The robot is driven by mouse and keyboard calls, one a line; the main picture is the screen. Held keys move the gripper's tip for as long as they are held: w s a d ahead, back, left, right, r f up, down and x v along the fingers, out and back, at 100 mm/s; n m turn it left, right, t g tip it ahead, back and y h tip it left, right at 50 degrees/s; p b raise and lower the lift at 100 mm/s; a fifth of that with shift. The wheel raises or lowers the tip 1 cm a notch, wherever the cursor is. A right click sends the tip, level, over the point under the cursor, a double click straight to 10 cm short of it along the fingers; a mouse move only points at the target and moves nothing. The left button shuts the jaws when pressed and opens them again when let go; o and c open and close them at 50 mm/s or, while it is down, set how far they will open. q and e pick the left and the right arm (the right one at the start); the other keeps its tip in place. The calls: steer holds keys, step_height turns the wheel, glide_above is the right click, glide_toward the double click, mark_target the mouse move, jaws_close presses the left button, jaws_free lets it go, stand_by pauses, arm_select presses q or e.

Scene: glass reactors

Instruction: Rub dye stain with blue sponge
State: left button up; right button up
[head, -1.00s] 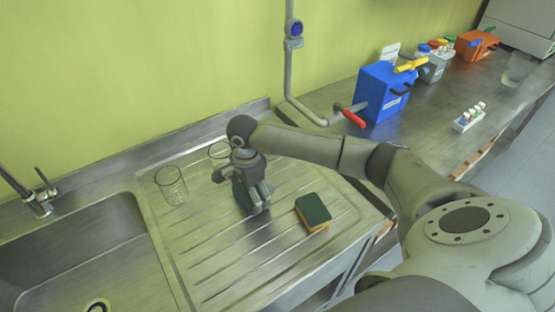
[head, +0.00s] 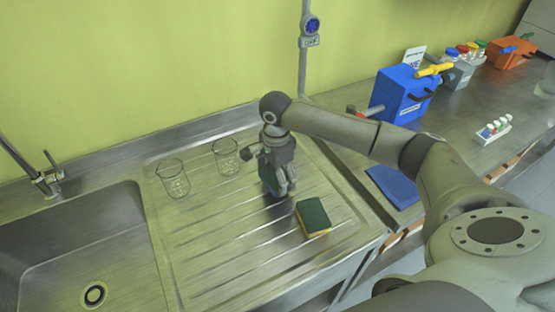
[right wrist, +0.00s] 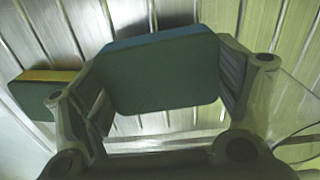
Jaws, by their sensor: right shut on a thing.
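My right gripper (head: 280,185) is over the ribbed steel drainboard and is shut on a sponge with a green pad and a blue body. In the right wrist view this blue sponge (right wrist: 160,75) sits between the two fingers, its green face toward the camera. In the head view the gripper mostly hides it. A second sponge (head: 313,216), green on top and yellow-orange below, lies on the drainboard just right of the gripper; its end also shows in the right wrist view (right wrist: 40,95). I cannot make out a dye stain. My left gripper is not in view.
Two glass beakers (head: 174,181) (head: 227,157) stand on the drainboard left of the gripper. The sink basin (head: 75,250) is at the left. A blue mat (head: 394,187), a blue box (head: 402,95) and a small vial rack (head: 493,130) are on the right bench.

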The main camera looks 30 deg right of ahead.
steer(key=r, duration=0.1)
steer(key=a+r+p, duration=0.1)
steer(key=shift+s+r, duration=0.1)
steer(key=shift+r, duration=0.3)
steer(key=shift+d+r+p, duration=0.15)
steer(key=shift+r+p, duration=0.15)
steer(key=shift+r, duration=0.2)
steer(key=shift+d+r+p, duration=0.15)
steer(key=shift+r+p, duration=0.1)
steer(key=shift+r, duration=0.25)
steer(key=shift+a+r, duration=0.15)
steer(key=shift+r, duration=0.2)
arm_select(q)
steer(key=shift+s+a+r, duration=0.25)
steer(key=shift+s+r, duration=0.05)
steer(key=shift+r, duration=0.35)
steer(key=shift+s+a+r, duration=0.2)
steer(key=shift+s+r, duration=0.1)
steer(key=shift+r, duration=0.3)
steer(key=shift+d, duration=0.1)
